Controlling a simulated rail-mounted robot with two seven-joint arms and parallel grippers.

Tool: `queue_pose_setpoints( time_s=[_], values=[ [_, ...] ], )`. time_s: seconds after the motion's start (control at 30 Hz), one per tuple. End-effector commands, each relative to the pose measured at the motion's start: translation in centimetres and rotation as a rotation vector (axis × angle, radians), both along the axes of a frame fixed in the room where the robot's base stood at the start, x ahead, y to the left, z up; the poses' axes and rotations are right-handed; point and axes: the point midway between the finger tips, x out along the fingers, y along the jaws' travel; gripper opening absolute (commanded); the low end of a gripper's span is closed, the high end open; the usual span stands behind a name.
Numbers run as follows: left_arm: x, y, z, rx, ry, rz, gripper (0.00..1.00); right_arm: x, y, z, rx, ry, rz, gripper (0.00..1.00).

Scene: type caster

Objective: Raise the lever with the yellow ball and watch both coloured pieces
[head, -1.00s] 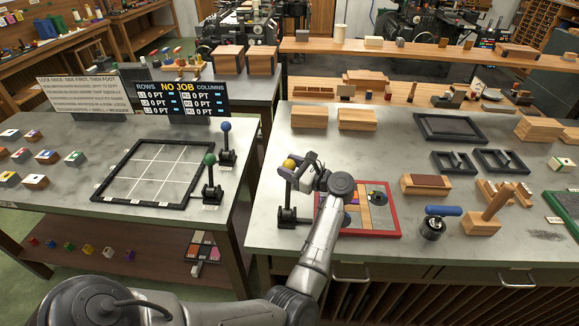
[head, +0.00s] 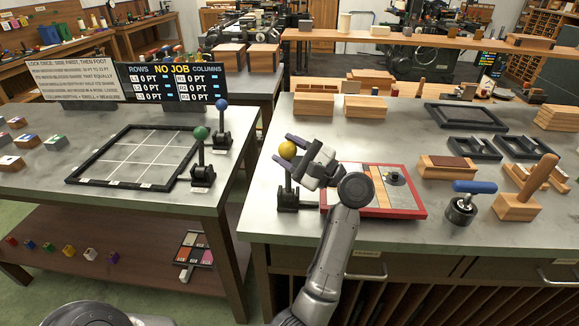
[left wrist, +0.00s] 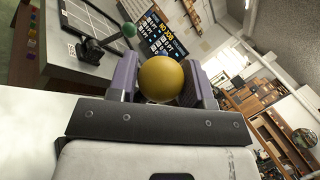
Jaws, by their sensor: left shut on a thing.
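The yellow ball (head: 287,149) tops a lever whose black base (head: 288,200) stands at the left of the right-hand bench, beside the red-framed tray. The lever's rod looks about upright. My left gripper (head: 288,150) is shut on the ball, with a purple finger on either side. In the left wrist view the ball (left wrist: 160,79) sits between both fingers. The red-framed tray (head: 410,214) holds wooden strips and a small dark round piece (head: 394,178); my arm hides part of it. I cannot tell which are the two coloured pieces. My right gripper is not in view.
Levers with a green ball (head: 200,133) and a blue ball (head: 221,104) stand on the left bench by a black grid frame (head: 75,180). A blue-handled tool (head: 474,187) and a wooden block with a handle (head: 522,200) stand right of the tray.

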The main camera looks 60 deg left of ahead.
Motion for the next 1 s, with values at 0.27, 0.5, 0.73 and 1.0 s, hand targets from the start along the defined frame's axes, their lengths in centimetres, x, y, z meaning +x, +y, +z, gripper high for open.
queue_pose_setpoints(
  time_s=[0.27, 0.5, 0.73, 1.0],
  values=[
    [-1.8, -2.5, -1.6, 0.175, -0.127, -0.001, 0.03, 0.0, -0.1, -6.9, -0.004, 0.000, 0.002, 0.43],
    [-2.8, -3.9, -1.9, 0.280, -0.201, 0.000, 0.03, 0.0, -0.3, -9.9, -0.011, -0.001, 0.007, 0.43],
    [-3.3, -4.7, -2.1, 0.336, -0.243, -0.002, 0.03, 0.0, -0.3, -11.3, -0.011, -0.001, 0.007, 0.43],
    [-3.5, -4.9, -2.0, 0.357, -0.257, -0.002, 0.03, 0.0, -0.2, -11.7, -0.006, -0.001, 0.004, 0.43]
  ],
)
